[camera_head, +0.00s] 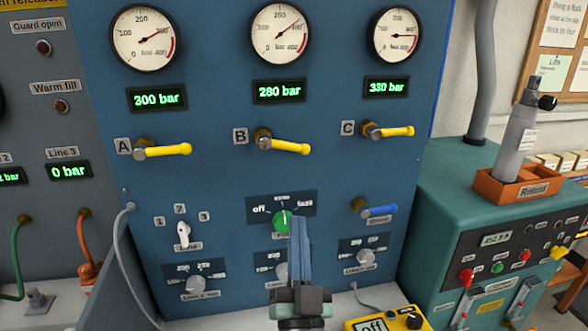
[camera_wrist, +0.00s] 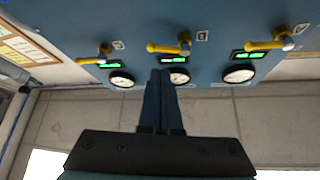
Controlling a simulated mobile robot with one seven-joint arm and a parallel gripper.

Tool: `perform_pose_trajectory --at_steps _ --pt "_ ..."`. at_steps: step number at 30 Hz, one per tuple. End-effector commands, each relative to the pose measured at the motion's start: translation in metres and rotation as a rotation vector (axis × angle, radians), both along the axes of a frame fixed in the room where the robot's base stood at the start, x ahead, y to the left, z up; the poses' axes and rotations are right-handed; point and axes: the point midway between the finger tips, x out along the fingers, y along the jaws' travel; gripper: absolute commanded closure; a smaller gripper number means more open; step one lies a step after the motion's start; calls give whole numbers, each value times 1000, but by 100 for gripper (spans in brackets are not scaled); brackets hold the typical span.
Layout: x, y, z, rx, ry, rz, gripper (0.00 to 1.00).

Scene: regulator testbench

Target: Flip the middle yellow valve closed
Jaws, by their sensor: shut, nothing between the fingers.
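The middle yellow valve B (camera_head: 288,146) is on the blue panel, its lever pointing right and tilted slightly down. In the wrist view, which looks upside down, the middle lever (camera_wrist: 165,47) is beyond my fingertips and apart from them. My gripper (camera_head: 298,220) is shut and empty, with its fingers pointing up below valve B in the head view. It also shows in the wrist view (camera_wrist: 160,73). Yellow valve A (camera_head: 168,150) is to the left and yellow valve C (camera_head: 393,131) to the right, both with levers pointing right.
A green knob (camera_head: 281,220) is partly hidden behind my fingers. A blue valve (camera_head: 378,211) is on the right, and a white switch (camera_head: 183,234) on the left. Gauges and green displays, such as the 280 bar one (camera_head: 280,91), are above the valves.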

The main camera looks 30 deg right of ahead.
Motion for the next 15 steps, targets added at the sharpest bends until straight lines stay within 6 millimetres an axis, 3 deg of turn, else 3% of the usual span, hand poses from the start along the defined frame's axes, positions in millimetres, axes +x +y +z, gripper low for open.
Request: perform_pose_trajectory --at_steps 15 --pt "75 -37 57 -1 0 -1 100"
